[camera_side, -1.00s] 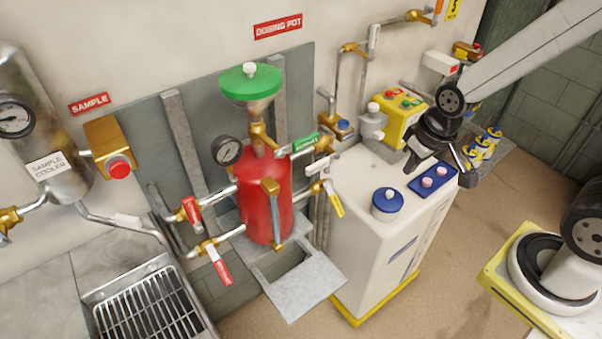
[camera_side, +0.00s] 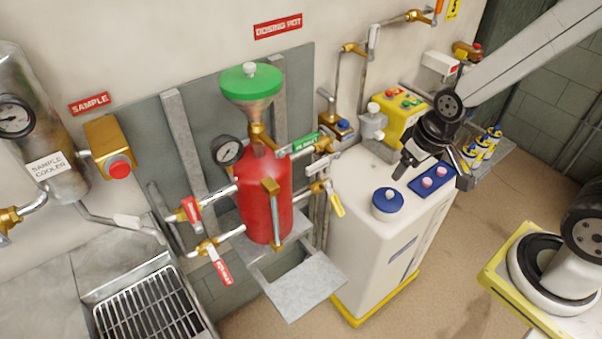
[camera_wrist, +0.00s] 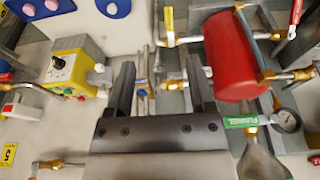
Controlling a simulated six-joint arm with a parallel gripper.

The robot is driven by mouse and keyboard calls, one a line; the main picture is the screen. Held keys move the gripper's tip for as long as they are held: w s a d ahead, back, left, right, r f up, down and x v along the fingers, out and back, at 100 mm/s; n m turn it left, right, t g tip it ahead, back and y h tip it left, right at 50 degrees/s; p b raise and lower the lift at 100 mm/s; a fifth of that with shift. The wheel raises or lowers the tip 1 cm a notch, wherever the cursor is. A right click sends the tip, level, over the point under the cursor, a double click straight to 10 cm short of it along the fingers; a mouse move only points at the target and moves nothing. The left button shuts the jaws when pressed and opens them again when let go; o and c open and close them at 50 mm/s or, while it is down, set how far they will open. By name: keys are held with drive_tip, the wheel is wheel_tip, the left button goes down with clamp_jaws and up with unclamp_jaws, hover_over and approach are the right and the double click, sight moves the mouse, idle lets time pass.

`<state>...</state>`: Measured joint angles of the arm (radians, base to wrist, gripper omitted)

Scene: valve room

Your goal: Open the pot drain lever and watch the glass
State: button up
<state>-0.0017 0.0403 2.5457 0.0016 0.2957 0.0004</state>
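The red dosing pot (camera_side: 268,205) stands upright on the wall panel, with a green funnel lid above it. A narrow bluish upright strip, perhaps the sight glass (camera_side: 276,214), runs down its front; I cannot see a level in it. A yellow lever (camera_side: 334,205) hangs at the pot's lower right and also shows in the wrist view (camera_wrist: 169,20). Red levers (camera_side: 192,209) (camera_side: 221,272) are on the left pipes. I cannot tell which lever is the drain. My gripper (camera_side: 433,175) is open and empty, right of the pot above the white cabinet; its fingers show spread in the wrist view (camera_wrist: 161,75).
A green-handled lever (camera_side: 305,143) and a gauge (camera_side: 228,151) are near the pot. A grated sink (camera_side: 150,305) is lower left.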

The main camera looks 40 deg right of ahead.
drive_tip(key=w+f+t, duration=0.5)
drive_tip(key=w+f, duration=0.6)
drive_tip(key=w, duration=0.1)
drive_tip(key=t, duration=0.2)
hover_over(338, 204)
drive_tip(key=s, duration=0.3)
wheel_tip(338, 204, down, 7)
drive_tip(key=f+t, duration=0.1)
drive_tip(key=s+f+t, duration=0.1)
drive_tip(key=f, duration=0.3)
drive_tip(key=shift+s+t, duration=0.3)
drive_tip(key=shift+t, duration=0.1)
drive_tip(key=shift+s+f+t, duration=0.4)
drive_tip(key=shift+s+f, duration=0.05)
drive_tip(key=shift+f, duration=0.1)
drive_tip(key=shift+w, duration=0.1)
drive_tip(key=shift+x, duration=3.8)
drive_tip(key=shift+f, duration=0.1)
drive_tip(key=shift+c, duration=0.2)
clamp_jaws()
